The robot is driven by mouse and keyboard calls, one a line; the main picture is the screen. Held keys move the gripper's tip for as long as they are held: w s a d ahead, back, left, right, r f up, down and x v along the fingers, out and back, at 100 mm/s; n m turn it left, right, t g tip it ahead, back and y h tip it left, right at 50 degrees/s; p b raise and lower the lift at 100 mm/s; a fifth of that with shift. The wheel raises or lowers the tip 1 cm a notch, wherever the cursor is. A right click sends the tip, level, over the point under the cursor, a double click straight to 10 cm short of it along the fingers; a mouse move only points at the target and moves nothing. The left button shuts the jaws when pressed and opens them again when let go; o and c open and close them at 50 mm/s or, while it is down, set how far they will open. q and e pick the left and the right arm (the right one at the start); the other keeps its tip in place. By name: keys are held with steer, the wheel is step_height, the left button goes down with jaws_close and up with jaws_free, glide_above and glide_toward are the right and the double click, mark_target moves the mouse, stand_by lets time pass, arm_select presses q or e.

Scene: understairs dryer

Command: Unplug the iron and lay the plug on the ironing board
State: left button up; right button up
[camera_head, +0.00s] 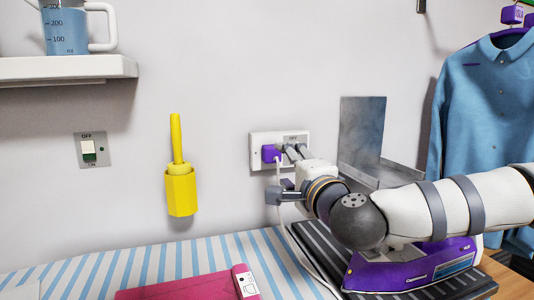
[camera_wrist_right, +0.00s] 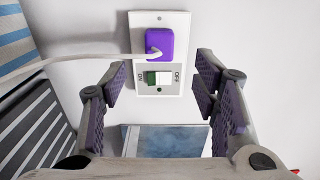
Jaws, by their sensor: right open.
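The purple plug (camera_head: 271,154) sits in the wall socket (camera_head: 256,138), left of the socket's switch. In the right wrist view the plug (camera_wrist_right: 160,44) is at the top of the plate, above the switch (camera_wrist_right: 157,78). Its white cord (camera_head: 292,240) hangs to the board. The purple iron (camera_head: 410,270) rests on a dark ridged rest (camera_head: 325,250), partly hidden by my right arm. The striped ironing board (camera_head: 200,260) lies below. My right gripper (camera_head: 284,172) is open and empty before the socket; its fingers (camera_wrist_right: 160,85) are spread, apart from the plug. My left gripper is not in view.
A magenta item (camera_head: 185,290) lies on the board's front. A yellow holder (camera_head: 181,190) and a wall switch (camera_head: 91,150) are left of the socket. A grey metal sheet (camera_head: 362,130) and a blue shirt (camera_head: 490,110) are on the right.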

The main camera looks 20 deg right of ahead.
mark_target(274, 156)
steer(key=w+b, duration=0.1)
steer(key=w, duration=0.3)
steer(key=w+b, duration=0.1)
steer(key=w, duration=0.2)
steer(key=shift+w+a+f, duration=0.15)
steer(key=shift+w, duration=0.25)
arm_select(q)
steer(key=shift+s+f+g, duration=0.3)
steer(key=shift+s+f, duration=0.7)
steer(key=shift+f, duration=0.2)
arm_select(e)
steer(key=shift+w, duration=0.6)
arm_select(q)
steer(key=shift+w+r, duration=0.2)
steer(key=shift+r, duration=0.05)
arm_select(e)
jaws_close()
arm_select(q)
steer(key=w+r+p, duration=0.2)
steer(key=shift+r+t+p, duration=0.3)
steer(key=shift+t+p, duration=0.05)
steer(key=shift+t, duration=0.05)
arm_select(e)
steer(key=s, duration=0.6)
